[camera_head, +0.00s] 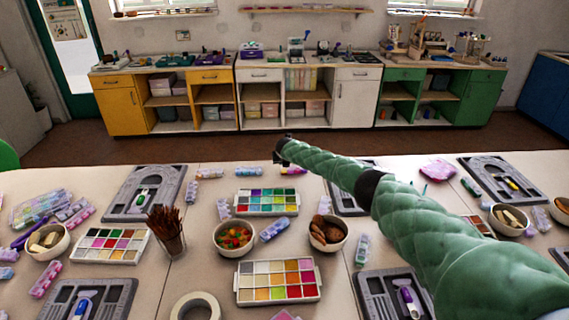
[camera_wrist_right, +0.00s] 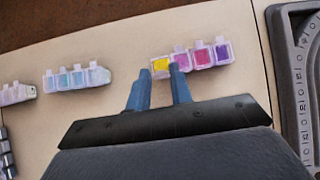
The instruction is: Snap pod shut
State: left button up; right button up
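A small pod strip (camera_wrist_right: 201,57) with yellow, pink, magenta and purple cells lies near the table's far edge in the right wrist view; it also shows in the head view (camera_head: 293,171). Its yellow end cell (camera_wrist_right: 160,67) looks different from the other cells, which show pale caps; whether its lid is up is too small to tell. My right gripper (camera_wrist_right: 160,74) is open and empty, its fingertips close to the yellow end. Contact cannot be told. My left gripper is not in view.
Another pod strip (camera_wrist_right: 77,78) with pale blue and lilac cells lies left of the gripper. A grey tray (camera_wrist_right: 291,60) stands at the right. Paint palettes (camera_head: 267,202), a bowl of colourful pieces (camera_head: 233,237) and a brush cup (camera_head: 167,233) stand nearer on the table.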

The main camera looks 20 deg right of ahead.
jog(key=shift+o, duration=0.8)
jog(key=shift+r, duration=0.1)
